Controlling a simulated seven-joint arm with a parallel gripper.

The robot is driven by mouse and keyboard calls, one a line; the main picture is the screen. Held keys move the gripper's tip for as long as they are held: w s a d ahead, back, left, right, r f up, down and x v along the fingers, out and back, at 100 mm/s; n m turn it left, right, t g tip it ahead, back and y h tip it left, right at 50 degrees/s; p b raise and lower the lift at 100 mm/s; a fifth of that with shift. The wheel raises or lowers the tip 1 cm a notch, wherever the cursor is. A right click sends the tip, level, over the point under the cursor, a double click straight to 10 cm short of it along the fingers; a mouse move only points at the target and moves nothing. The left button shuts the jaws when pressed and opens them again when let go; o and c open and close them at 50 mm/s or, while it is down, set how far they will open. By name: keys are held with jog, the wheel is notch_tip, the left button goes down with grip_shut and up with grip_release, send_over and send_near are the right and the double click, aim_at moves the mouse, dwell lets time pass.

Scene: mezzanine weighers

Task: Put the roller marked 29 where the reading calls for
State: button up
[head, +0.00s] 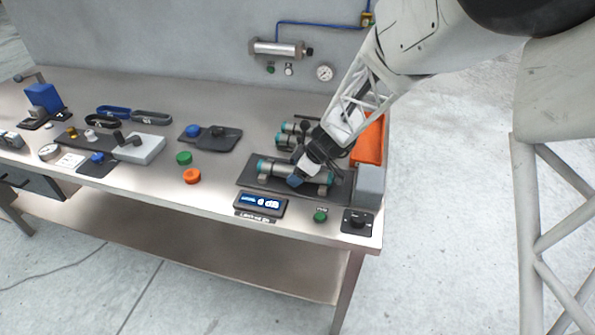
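A grey roller with teal ends (275,168) lies across supports on a dark plate (250,181) near the right end of the bench. My gripper (303,177) is down at this roller and covers its middle; whether its fingers are apart or closed on it cannot be told. More teal-ended rollers (286,139) lie just behind, partly hidden by my arm. No number is legible on any roller. A lit blue display (260,202) stands in front of the plate; its reading is too small to read surely.
An orange tray (371,138) stands behind my gripper at the right edge, and a grey block (369,186) is right of the plate. A green button (320,216) and a black knob (357,221) sit at the front edge. Green (184,158) and orange (192,176) caps lie left.

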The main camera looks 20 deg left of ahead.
dwell(0.5)
jog(key=v, duration=0.7)
jog(key=shift+r, duration=0.1)
jog(key=shift+d+r, duration=0.2)
jog(key=shift+r, duration=0.05)
dwell(0.6)
jog(key=shift+s+d+r, duration=0.1)
jog(key=shift+d+r, duration=0.25)
jog(key=s+d+r+m+t+h, duration=0.1)
jog(key=s+d+r+m, duration=0.3)
jog(key=s+d+r, duration=0.4)
jog(key=s+d+r+m+h, duration=0.2)
jog(key=s+d+r+m, duration=0.3)
jog(key=d, duration=0.5)
jog(key=s+d+r+m+t+h, duration=0.1)
jog(key=s+d+r+m+h, duration=0.2)
jog(key=s+d+m, duration=0.6)
jog(key=s+d, duration=0.4)
jog(key=s, duration=0.4)
jog(key=shift+s+d+t+h, duration=0.15)
jog(key=shift+d+t+h, duration=0.15)
jog(key=shift+d+h, duration=0.1)
